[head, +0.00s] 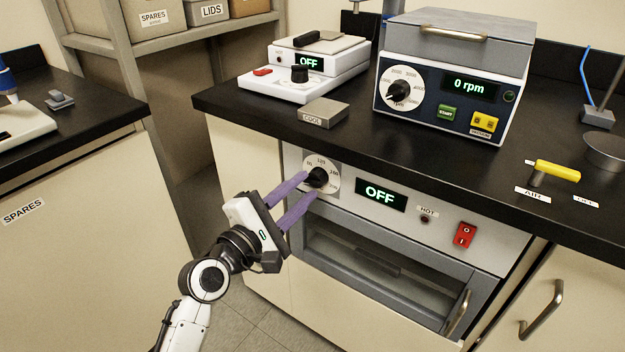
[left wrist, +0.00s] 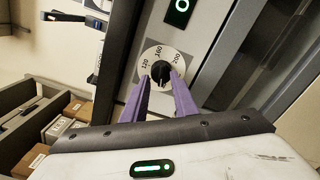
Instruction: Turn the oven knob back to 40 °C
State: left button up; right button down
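The oven knob (head: 317,177) is a black knob on a round white dial at the left end of the oven's front panel. The oven display (head: 381,195) reads OFF in green. My left gripper (head: 310,184) has its two purple fingers apart, pointing at the dial, with the tips on either side of the knob. In the left wrist view the knob (left wrist: 161,72) sits between the fingertips; I see no clear grip on it. The knob's pointer is partly hidden. My right gripper is not in view.
Right of the display are a HOT lamp (head: 425,217) and a red rocker switch (head: 465,235). The oven door (head: 375,262) below is shut. On the black counter (head: 350,133) above stand a COOL block (head: 324,113), a hotplate (head: 300,85) and a centrifuge-like box (head: 455,85).

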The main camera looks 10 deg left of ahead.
pick_arm(q)
jog(key=shift+p+v, duration=0.35)
jog(key=shift+v, duration=2.65)
jog(key=shift+d+f, duration=0.1)
jog(key=shift+d, duration=0.05)
